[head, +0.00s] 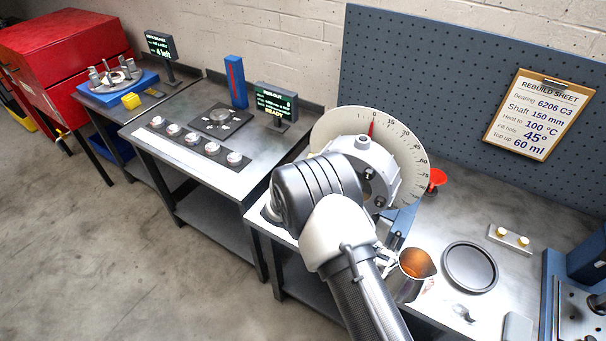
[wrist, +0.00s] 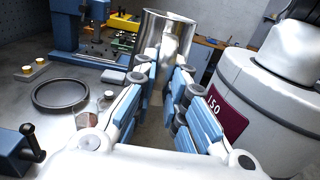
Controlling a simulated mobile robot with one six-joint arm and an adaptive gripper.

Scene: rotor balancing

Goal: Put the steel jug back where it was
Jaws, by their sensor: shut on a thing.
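The steel jug (head: 408,280) is in my gripper, upright, with amber liquid or a reflection showing inside its mouth in the head view. It also shows in the wrist view (wrist: 170,27), beyond the fingers. My gripper (wrist: 167,72) is shut on the jug's near side; the jug's handle seems to lie between the fingers. In the head view my arm partly hides the gripper (head: 392,260). The jug is over the right bench, left of a dark round rimmed plate (head: 470,285). I cannot tell whether its base touches the bench.
The plate also shows in the wrist view (wrist: 60,94), left of the gripper. A small block with two pale knobs (head: 510,238) stands behind the plate. The dial disc (head: 405,140) and a red funnel (head: 437,179) are behind my arm. A blue-framed machine (head: 550,290) bounds the right.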

